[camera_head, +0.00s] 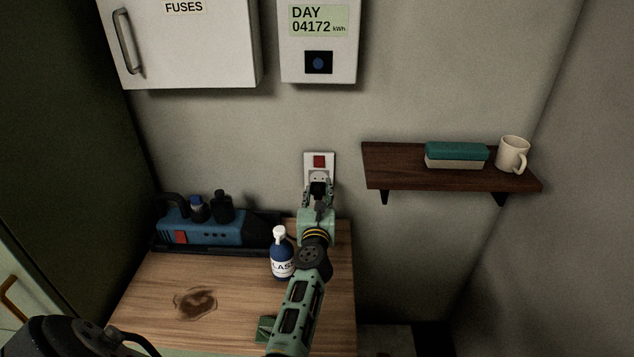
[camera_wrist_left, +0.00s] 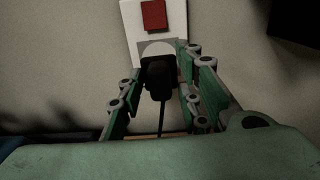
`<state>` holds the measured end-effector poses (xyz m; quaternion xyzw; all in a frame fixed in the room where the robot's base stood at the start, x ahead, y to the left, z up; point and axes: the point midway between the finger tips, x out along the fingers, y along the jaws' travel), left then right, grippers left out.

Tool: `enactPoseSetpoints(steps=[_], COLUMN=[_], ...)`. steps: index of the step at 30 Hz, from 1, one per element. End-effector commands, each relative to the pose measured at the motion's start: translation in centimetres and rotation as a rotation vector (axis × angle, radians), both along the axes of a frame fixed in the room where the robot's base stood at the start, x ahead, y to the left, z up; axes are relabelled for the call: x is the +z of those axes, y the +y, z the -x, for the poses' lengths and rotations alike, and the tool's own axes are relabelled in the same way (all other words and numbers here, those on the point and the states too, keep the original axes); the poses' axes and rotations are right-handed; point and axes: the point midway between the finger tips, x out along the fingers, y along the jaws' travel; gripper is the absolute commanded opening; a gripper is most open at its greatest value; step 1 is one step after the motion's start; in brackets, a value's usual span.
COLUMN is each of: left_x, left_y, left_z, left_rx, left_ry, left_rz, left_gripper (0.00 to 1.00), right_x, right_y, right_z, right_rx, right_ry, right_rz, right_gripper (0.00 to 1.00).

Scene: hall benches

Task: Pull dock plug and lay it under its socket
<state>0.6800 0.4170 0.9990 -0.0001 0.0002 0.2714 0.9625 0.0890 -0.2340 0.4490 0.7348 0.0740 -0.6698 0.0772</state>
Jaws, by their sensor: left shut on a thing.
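The dock plug (camera_wrist_left: 158,76) is black, with a thin cable running down from it in the wrist view. The socket (camera_head: 319,176) is a white wall plate with a red switch and a round grey face; it also shows in the wrist view (camera_wrist_left: 140,33). My left gripper (camera_head: 318,190) is at the lower part of the plate, its fingers shut on the plug from both sides. The plug lies against or just in front of the round face; I cannot tell how deep it sits. My right gripper is not in view.
The wooden bench (camera_head: 240,300) lies below the socket, with a dark stain (camera_head: 196,303). A blue bottle (camera_head: 281,258) stands close left of my arm. A blue machine (camera_head: 205,226) sits on a black tray behind. A shelf (camera_head: 395,165) with a mug (camera_head: 511,154) is at right.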

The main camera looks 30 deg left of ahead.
Motion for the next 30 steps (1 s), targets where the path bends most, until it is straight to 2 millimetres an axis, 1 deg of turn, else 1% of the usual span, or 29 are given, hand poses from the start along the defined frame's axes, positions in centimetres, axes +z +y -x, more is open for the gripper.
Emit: enactPoseSetpoints(steps=[15,30], left_x=[0.1,0.1], left_y=[-1.0,-1.0], left_z=[1.6,1.6], left_rx=[0.0,0.0], left_ry=[0.0,-0.001], left_rz=[0.0,-0.001], left_gripper=[0.0,0.0], right_x=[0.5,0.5], right_y=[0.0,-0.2], right_z=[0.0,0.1], right_rx=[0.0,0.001], right_ry=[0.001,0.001], right_rz=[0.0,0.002], right_gripper=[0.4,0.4])
